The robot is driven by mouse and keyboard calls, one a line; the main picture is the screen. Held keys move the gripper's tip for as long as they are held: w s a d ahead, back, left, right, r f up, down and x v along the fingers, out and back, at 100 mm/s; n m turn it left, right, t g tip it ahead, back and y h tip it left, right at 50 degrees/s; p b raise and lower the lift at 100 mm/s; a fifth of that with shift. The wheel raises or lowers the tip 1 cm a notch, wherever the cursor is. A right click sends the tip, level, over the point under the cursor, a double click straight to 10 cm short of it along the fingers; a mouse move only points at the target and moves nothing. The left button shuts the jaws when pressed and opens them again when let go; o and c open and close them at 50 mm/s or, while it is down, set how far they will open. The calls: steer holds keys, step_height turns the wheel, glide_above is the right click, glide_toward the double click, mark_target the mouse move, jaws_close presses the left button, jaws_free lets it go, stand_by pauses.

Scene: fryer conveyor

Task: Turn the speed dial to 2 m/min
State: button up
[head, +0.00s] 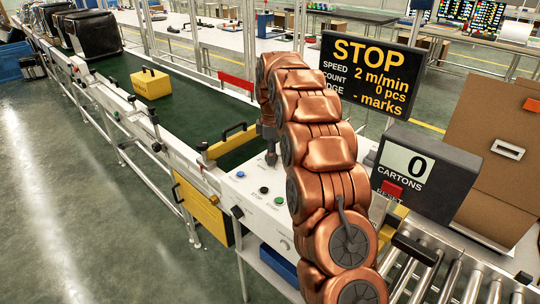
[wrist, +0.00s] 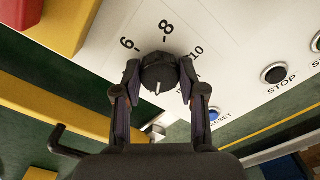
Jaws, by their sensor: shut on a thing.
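The speed dial (wrist: 158,72) is a round black knob with a white pointer line, on a white panel. In the wrist view the pointer aims down the picture, away from the printed 6, 8 and 10. My gripper (wrist: 160,80) is shut on the dial, one finger on each side. The scale marks at the pointer's end are mostly hidden by the gripper. In the head view my gripper (head: 270,157) is at the panel (head: 245,190), and the dial itself is hidden. The black display (head: 370,75) reads STOP, speed 2 m/min, count 0 pcs.
STOP (wrist: 274,73) and RESET (wrist: 212,115) buttons sit near the dial. A yellow guide bar (head: 232,142) crosses close by. The green belt (head: 185,108) carries a yellow box (head: 151,83). A carton counter (head: 425,175) reading 0 and rollers (head: 450,285) are at right.

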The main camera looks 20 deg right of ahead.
steer(key=shift+s+a+f+n, duration=0.2)
steer(key=shift+n, duration=0.3)
steer(key=o, duration=1.1)
steer(key=shift+r, duration=0.1)
steer(key=shift+o, duration=0.2)
steer(key=shift+d, duration=0.1)
steer(key=shift+r, duration=0.1)
